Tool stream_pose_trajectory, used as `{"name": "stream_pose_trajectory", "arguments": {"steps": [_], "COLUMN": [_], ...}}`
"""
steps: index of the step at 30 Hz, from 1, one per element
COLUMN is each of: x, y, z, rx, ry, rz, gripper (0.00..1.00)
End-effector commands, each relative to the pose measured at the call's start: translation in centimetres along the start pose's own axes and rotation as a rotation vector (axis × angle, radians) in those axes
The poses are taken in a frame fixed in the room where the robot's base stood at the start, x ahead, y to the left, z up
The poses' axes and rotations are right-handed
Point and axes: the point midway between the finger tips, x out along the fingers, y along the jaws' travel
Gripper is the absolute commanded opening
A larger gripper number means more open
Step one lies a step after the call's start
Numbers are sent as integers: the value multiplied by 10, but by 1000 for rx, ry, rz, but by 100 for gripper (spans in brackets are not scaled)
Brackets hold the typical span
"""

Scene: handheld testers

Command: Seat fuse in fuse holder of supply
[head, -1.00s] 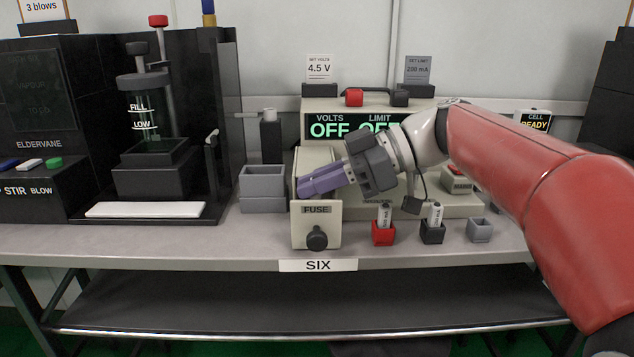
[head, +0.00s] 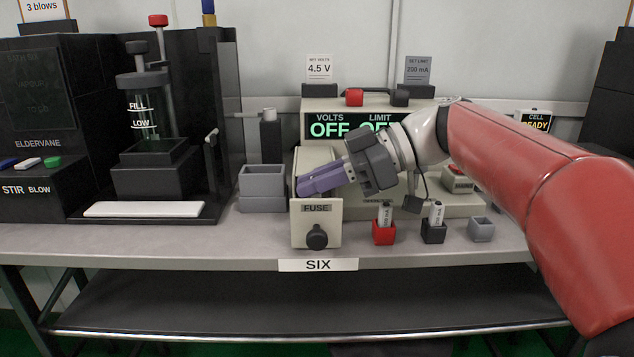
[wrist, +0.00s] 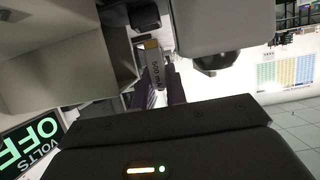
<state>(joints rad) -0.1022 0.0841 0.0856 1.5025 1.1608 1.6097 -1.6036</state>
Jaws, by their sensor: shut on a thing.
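The supply (head: 320,105) stands at the back of the bench, its VOLTS and LIMIT displays both reading OFF. Its fuse holder, with a FUSE front plate (head: 315,228) and black knob (head: 316,237), stands forward of it. My gripper (head: 304,187) reaches in from the right, with its purple fingertips just above and behind the plate. In the wrist view, my gripper (wrist: 161,92) is shut on a fuse (wrist: 156,66) labelled 500 mA. The fuse is hidden in the head view. I cannot tell whether it touches the holder. The plate and knob (wrist: 212,64) also show in the wrist view.
A red block (head: 384,234) and a black block (head: 433,234) each hold an upright labelled fuse. A small grey block (head: 481,230) looks empty. A grey bin (head: 262,188) stands left of the holder. Cards above the supply read 4.5 V (head: 319,68) and 200 mA (head: 418,69).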

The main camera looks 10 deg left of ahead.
Motion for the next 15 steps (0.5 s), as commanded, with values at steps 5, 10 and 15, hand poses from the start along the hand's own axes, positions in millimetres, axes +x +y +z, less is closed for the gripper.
{"name": "stream_pose_trajectory", "arguments": {"steps": [5, 10, 15], "x": [0, 0, 2], "y": [0, 0, 0], "z": [0, 1, 5], "rx": [0, 0, 0], "ry": [0, 0, 0], "rz": [0, 0, 0], "gripper": [0, 0, 0]}}
